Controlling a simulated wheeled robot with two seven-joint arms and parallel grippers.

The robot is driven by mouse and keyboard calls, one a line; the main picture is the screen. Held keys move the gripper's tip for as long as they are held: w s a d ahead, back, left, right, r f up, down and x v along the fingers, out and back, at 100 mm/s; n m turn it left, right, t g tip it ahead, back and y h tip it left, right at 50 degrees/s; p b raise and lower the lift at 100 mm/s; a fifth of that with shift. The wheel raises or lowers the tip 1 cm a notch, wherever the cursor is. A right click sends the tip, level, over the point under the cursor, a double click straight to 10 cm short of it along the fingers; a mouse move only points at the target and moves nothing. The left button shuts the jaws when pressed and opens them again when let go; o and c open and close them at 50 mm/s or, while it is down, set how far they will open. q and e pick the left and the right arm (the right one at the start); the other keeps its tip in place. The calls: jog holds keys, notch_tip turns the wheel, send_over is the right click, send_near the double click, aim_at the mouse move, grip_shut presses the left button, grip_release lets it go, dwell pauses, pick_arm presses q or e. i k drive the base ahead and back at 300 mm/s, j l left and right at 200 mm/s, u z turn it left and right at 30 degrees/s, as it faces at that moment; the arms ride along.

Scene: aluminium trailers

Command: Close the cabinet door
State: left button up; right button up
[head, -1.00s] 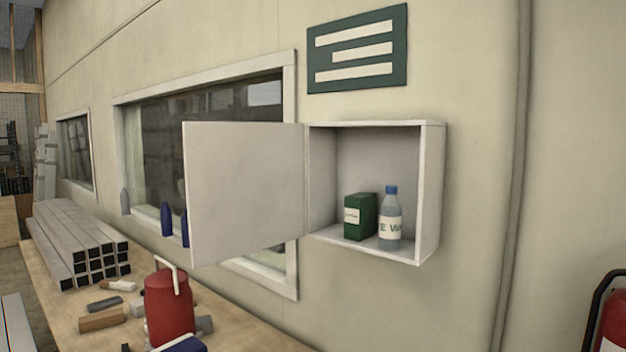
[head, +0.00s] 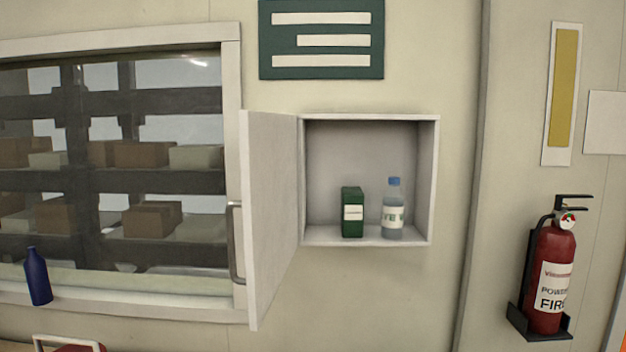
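The white wall cabinet (head: 435,185) hangs at the middle right of the head view, with its front open. Its door (head: 268,205) is hinged on the cabinet's left side and stands wide open, swung out from the wall. A grey bar handle (head: 236,243) shows at the left of the door, on its outer face. Inside the cabinet, a green box (head: 352,212) and a clear bottle with a blue cap (head: 393,210) stand upright on the bottom. Neither of my grippers shows in the head view.
A window (head: 120,160) with shelves of boxes behind it lies left of the door. A blue bottle (head: 38,277) stands on its sill. A red fire extinguisher (head: 551,275) hangs at the right. A green sign (head: 321,75) is above the cabinet. A red object (head: 75,348) shows at bottom left.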

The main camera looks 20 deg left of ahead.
aim_at(268, 143)
jog(key=k+j, duration=0.1)
jog(key=j, duration=0.25)
jog(key=k+j, duration=0.1)
jog(key=j, duration=0.2)
jog(key=k+j, duration=0.1)
jog(key=j, duration=0.25)
jog(key=k+j, duration=0.1)
jog(key=j, duration=0.25)
